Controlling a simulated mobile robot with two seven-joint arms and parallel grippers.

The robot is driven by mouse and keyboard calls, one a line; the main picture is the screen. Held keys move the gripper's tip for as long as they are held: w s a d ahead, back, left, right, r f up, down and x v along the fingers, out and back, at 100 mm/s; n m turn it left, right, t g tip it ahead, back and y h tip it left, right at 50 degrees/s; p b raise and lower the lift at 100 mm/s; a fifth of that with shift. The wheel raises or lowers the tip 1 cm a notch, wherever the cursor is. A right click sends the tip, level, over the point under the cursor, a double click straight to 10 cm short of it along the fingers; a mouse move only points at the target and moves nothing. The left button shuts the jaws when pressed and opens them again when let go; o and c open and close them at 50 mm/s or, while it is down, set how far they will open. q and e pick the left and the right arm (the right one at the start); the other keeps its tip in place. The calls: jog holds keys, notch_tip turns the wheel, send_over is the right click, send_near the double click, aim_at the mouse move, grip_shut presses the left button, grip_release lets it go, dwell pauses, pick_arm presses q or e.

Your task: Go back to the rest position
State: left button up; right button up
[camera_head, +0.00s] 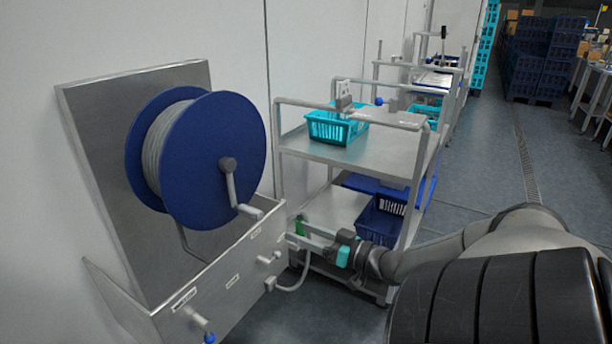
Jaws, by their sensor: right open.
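My right arm comes in from the right, and my right gripper (312,240) points left in front of the steel trolley's lower part. Its two fingers are apart, with nothing clearly held between them. A small green thing (299,226) shows just beyond the fingertips; I cannot tell whether they touch it. The gripper is right of the steel box (225,285) below the hose reel (205,155). The reel has blue discs, a grey hose and a crank handle (236,190). My left gripper is not in view.
The trolley (385,160) stands behind my right gripper, with a turquoise basket (336,128) on top and a blue crate (380,222) below. A grey hose (292,288) hangs beside the steel box. Open floor (490,170) lies right of the trolley. Blue stacked crates (540,60) stand far back.

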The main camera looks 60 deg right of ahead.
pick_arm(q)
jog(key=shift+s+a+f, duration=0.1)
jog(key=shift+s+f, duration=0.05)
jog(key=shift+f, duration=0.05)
pick_arm(e)
jog(key=shift+s, duration=0.25)
dwell(0.3)
